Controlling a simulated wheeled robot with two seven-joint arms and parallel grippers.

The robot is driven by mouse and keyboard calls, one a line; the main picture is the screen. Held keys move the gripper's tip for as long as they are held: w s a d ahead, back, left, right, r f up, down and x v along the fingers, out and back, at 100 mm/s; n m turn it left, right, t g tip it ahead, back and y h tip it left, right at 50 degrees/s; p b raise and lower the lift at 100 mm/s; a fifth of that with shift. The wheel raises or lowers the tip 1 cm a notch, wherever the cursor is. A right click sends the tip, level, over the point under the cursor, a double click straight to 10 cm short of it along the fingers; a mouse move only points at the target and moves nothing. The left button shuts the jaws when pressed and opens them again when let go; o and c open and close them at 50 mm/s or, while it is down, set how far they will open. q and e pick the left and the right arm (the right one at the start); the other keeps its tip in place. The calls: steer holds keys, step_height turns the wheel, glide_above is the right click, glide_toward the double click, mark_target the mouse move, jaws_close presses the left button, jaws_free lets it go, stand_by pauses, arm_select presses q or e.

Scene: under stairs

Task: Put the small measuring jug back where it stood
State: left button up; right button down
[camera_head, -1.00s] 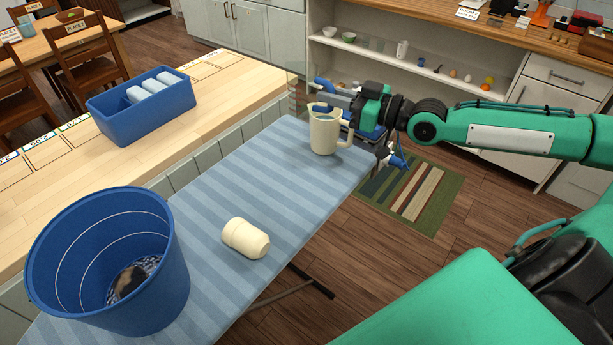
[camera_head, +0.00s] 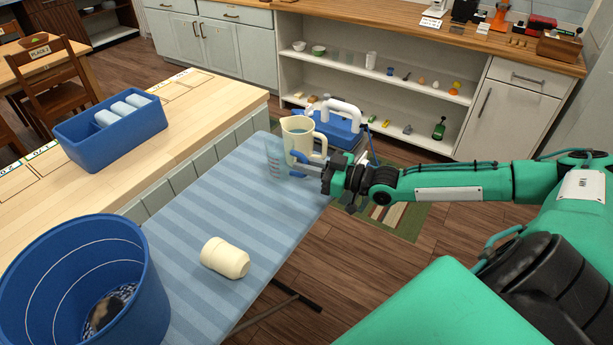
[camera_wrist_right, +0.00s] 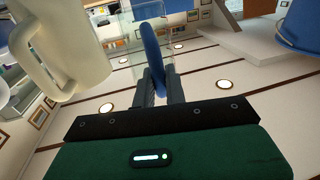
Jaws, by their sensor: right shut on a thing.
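The small measuring jug (camera_head: 275,160) is clear with red markings and shows over the far end of the striped ironing board (camera_head: 195,205). My right gripper (camera_head: 299,163) comes in from the right and is shut on its blue handle, which shows between the fingers (camera_wrist_right: 158,78) in the wrist view (camera_wrist_right: 151,42). The jug looks roughly upright; I cannot tell whether its base touches the board. A cream jug (camera_head: 298,138) stands close behind it and also shows at the left of the wrist view (camera_wrist_right: 75,40). My left gripper is not in view.
A cream cup (camera_head: 224,258) lies on its side on the board. A blue bucket (camera_head: 130,300) stands at the near left. A blue appliance with a white handle (camera_head: 342,110) is behind the cream jug. A blue tub (camera_head: 105,150) sits on the wooden counter. The board's middle is mostly clear.

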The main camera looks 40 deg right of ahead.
step_height(320, 180, down, 4)
steer(key=shift+r, duration=0.1)
steer(key=shift+f, duration=0.25)
steer(key=c, duration=1.5)
jaws_free()
steer(key=shift+o, duration=0.2)
steer(key=shift+r, duration=0.1)
